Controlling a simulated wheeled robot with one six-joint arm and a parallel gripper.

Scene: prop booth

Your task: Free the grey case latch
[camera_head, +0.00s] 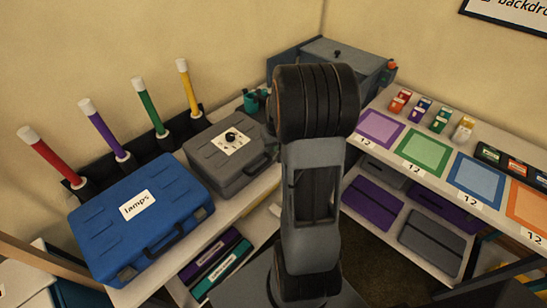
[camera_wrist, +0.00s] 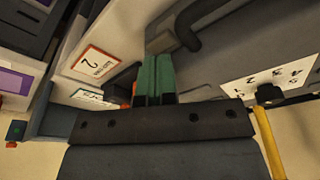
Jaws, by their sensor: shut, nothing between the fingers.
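The grey case (camera_head: 228,178) sits shut on the left shelf in the head view, with a white dial plate (camera_head: 231,138) and black knob (camera_head: 232,136) on its lid. In the wrist view the grey case (camera_wrist: 235,50) fills the upper right, its numbered plate (camera_wrist: 285,72) at the right edge. My gripper (camera_wrist: 160,62) shows there with its green fingers together and empty, their tips close to a dark handle (camera_wrist: 190,32) and a small grey block (camera_wrist: 162,40). I cannot tell whether that block is the latch, or whether the fingers touch it. My arm hides the gripper in the head view.
A blue case (camera_head: 140,225) labelled "lamps" stands left of the grey case. Several coloured tubes (camera_head: 105,130) stand upright behind them. A large grey box (camera_head: 345,62) is at the back corner. The right shelf carries coloured mats (camera_head: 427,152) and small boxes.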

